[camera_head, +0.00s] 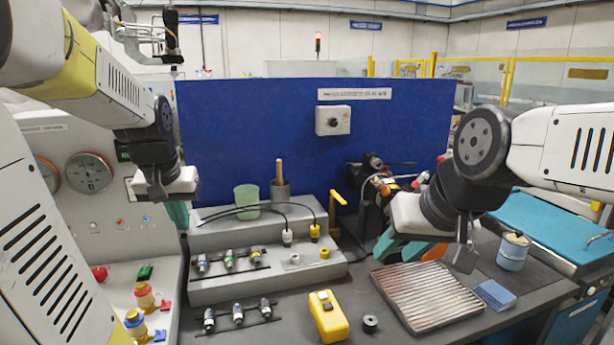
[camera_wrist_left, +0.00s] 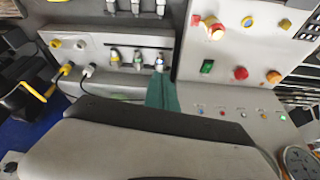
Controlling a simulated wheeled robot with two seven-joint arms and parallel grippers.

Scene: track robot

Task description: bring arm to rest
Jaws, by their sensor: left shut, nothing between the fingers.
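My left gripper (camera_head: 178,215) hangs beside the grey control panel, left of the blue partition. Its teal fingers are partly hidden by the hand in the head view. In the left wrist view the teal fingers (camera_wrist_left: 162,92) are together with nothing between them, in front of the grey stepped block and the panel. My right gripper (camera_head: 410,250) is above the back of the ribbed tray (camera_head: 428,300). Its teal fingers look spread, with nothing seen between them. My left arm comes in from the left and my right arm from the right.
The panel (camera_head: 65,235) with gauges and buttons is close to my left gripper. The stepped block (camera_head: 220,290) holds several connectors. A yellow device (camera_head: 328,315), a black ring (camera_head: 370,323), blue pads (camera_head: 495,294) and a blue canister (camera_head: 513,255) stand on the dark table. The blue partition (camera_head: 260,120) rises behind.

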